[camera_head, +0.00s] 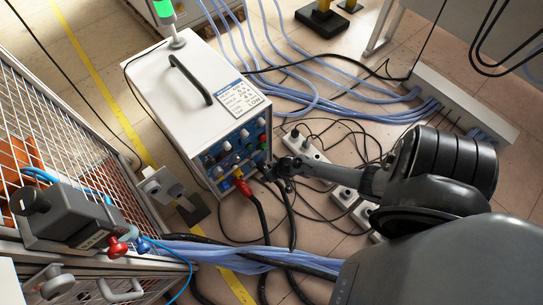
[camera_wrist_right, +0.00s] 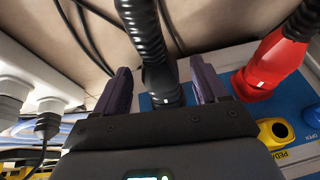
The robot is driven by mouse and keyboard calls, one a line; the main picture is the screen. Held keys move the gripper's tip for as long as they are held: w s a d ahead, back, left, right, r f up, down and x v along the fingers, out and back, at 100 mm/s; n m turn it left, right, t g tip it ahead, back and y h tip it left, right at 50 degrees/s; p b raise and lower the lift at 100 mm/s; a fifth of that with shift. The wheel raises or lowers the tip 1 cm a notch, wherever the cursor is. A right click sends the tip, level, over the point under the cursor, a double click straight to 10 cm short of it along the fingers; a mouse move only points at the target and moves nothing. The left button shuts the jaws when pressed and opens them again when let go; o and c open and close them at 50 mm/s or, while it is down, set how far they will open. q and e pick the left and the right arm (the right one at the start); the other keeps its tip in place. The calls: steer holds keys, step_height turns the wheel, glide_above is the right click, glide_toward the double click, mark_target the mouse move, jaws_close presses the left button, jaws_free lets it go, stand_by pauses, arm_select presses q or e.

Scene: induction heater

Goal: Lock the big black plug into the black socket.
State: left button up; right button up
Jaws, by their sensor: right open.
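The big black plug (camera_wrist_right: 163,85) sits at the end of a thick ribbed black cable (camera_wrist_right: 146,28) in the right wrist view. It meets the blue front panel (camera_wrist_right: 222,58) of the white heater box (camera_head: 185,95). The black socket is hidden behind the plug and my gripper; I cannot tell whether the plug is locked. My right gripper (camera_wrist_right: 160,68) is open, with one finger on each side of the plug and visible gaps. In the head view my right gripper (camera_head: 282,170) is small and dark at the panel's lower right. My left gripper is not in view.
A red plug (camera_wrist_right: 266,68) and a yellow connector (camera_wrist_right: 275,132) are on the panel beside the black plug. White power strips (camera_head: 305,145) and loose cables lie on the floor at right. A wire-mesh cage (camera_head: 75,125) stands at left.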

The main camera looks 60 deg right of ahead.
steer(key=c, duration=1.2)
steer(key=shift+c, duration=0.2)
steer(key=shift+d+t+y, duration=0.1)
steer(key=shift+t+y, duration=0.3)
steer(key=shift+y, duration=0.3)
steer(key=shift+s+d+m+y, duration=0.1)
steer(key=shift+d+m+y, duration=0.15)
steer(key=shift+y, duration=0.45)
steer(key=shift+a+t, duration=0.15)
steer(key=shift+t, duration=0.15)
steer(key=shift+f, duration=0.1)
steer(key=shift+m+t+y, duration=0.25)
steer(key=shift+t+y, duration=0.15)
steer(key=shift+y, duration=0.3)
